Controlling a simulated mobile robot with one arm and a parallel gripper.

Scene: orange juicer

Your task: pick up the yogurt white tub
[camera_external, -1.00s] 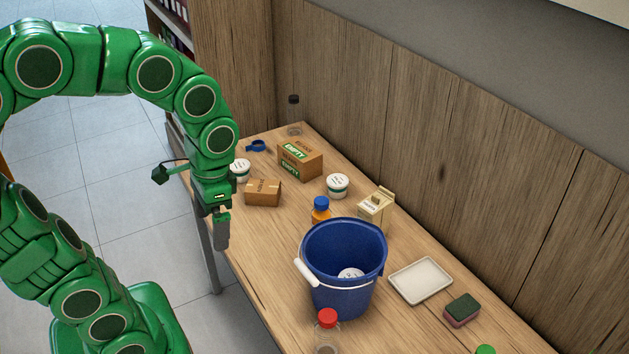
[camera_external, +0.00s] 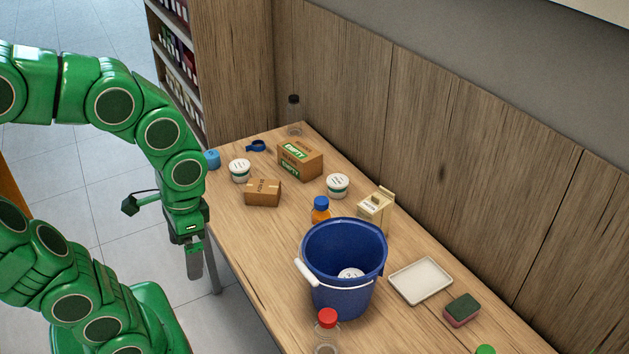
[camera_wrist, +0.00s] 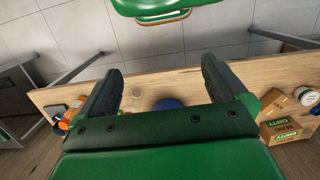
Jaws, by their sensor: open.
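Three round white tubs show in the external view. One white tub (camera_external: 239,171) stands at the table's left side, beside a small cardboard box. Another white tub (camera_external: 337,186) stands farther right, behind an orange bottle. My gripper (camera_external: 195,277) hangs off the table's left edge, apart from all the tubs. In the wrist view, my gripper (camera_wrist: 161,72) is open with nothing between its fingers. A white lid (camera_wrist: 307,96) shows at the right edge there.
Cardboard boxes (camera_external: 300,159), an orange bottle (camera_external: 320,211), a carton (camera_external: 375,208), a white tray (camera_external: 420,281), a sponge (camera_external: 461,310) and a red-capped bottle (camera_external: 327,332) stand on the table (camera_external: 258,245). The table's left front strip is clear. A wooden panel backs the table.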

